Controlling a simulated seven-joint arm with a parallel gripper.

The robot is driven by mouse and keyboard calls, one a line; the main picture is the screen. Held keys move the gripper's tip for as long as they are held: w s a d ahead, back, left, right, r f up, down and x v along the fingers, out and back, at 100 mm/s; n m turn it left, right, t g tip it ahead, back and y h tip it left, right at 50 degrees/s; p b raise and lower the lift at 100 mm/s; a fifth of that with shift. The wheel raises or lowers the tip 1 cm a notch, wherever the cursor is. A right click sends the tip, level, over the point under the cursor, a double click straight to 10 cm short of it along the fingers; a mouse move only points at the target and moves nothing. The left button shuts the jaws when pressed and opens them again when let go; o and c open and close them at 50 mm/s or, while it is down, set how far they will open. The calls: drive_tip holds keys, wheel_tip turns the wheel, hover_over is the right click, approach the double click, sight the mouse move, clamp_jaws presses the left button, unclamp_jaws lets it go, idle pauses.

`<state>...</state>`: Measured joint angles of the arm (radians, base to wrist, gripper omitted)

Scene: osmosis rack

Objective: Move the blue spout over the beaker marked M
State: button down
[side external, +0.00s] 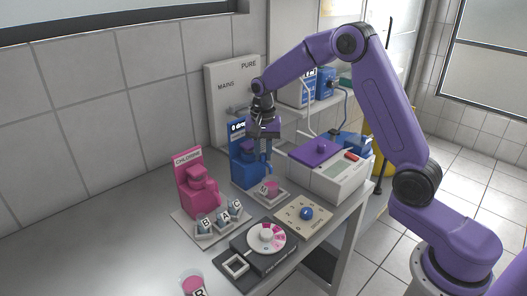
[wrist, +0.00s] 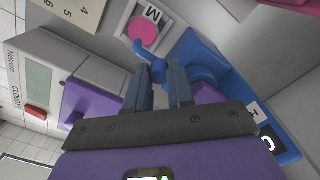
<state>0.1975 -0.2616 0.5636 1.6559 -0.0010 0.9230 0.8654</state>
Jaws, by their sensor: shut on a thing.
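The blue spout (wrist: 158,70) is a curved piece on the blue dispenser (side external: 243,172), which also shows in the wrist view (wrist: 230,85). My gripper (side external: 266,164) points down in front of this dispenser. In the wrist view my gripper (wrist: 164,74) has its two fingers on either side of the spout, shut on it. The beaker marked M (side external: 270,186) holds pink liquid and stands on a pale plate. In the wrist view the beaker (wrist: 144,33) lies just beyond the spout's curved tip, which looks close to its near edge. The height between them cannot be told.
A pink chlorine dispenser (side external: 197,190) with several small lettered vessels (side external: 218,221) stands left. A white instrument with a purple lid (side external: 321,152) stands right. A dial panel (side external: 304,214) and a black unit with a pink-and-white wheel (side external: 266,238) are in front.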

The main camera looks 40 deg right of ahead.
sight(263, 154)
drive_tip(key=c, duration=1)
unclamp_jaws()
drive_tip(key=shift+r, duration=0.1)
wheel_tip(263, 154, up, 17)
drive_tip(key=shift+r, duration=0.15)
drive_tip(key=s+a+f+n, duration=0.2)
drive_tip(key=s+a+n, duration=0.3)
drive_tip(key=s, duration=0.3)
drive_tip(key=s+a+f+n, duration=0.2)
drive_tip(key=s+a+n, duration=0.3)
drive_tip(key=s, duration=0.3)
drive_tip(key=s+d+f+n, duration=0.1)
drive_tip(key=s+f+n, duration=0.1)
drive_tip(key=s+n, duration=0.2)
drive_tip(key=s+d+f+n, duration=0.2)
drive_tip(key=s+f+n, duration=0.1)
drive_tip(key=s, duration=0.7)
drive_tip(key=s+d+f+n, duration=0.1)
drive_tip(key=s+f+n, duration=0.1)
drive_tip(key=s+n, duration=0.2)
drive_tip(key=shift+s+d+f+n, duration=0.2)
drive_tip(key=shift+s, duration=0.7)
drive_tip(key=shift+s+d+f+n, duration=0.15)
drive_tip(key=shift+s+n, duration=0.05)
drive_tip(key=shift+s, duration=0.7)
